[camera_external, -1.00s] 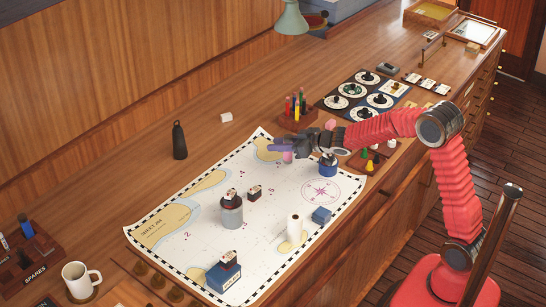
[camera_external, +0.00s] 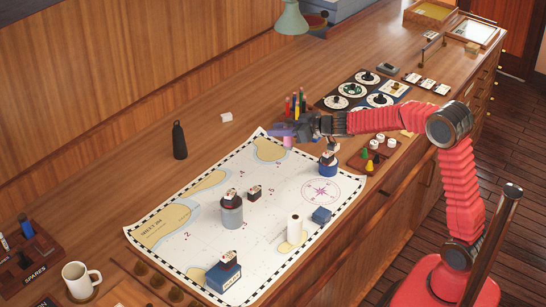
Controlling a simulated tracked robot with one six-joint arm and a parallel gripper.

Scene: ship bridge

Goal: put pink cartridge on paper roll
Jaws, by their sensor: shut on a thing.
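The pink cartridge (camera_external: 288,142) hangs below the purple-grey fingers of my gripper (camera_external: 283,132), near the far right edge of the chart. My gripper is shut on it, and the cartridge appears to be above the surface. The paper roll (camera_external: 294,228) is a white upright cylinder on the near right part of the chart, well below my gripper in the picture.
The chart (camera_external: 215,235) holds a grey canister (camera_external: 232,213), a small dark block (camera_external: 254,192), a blue box (camera_external: 321,215), a larger blue box (camera_external: 223,277) and a round blue container (camera_external: 328,166). A dark bottle (camera_external: 179,141) stands left of the chart.

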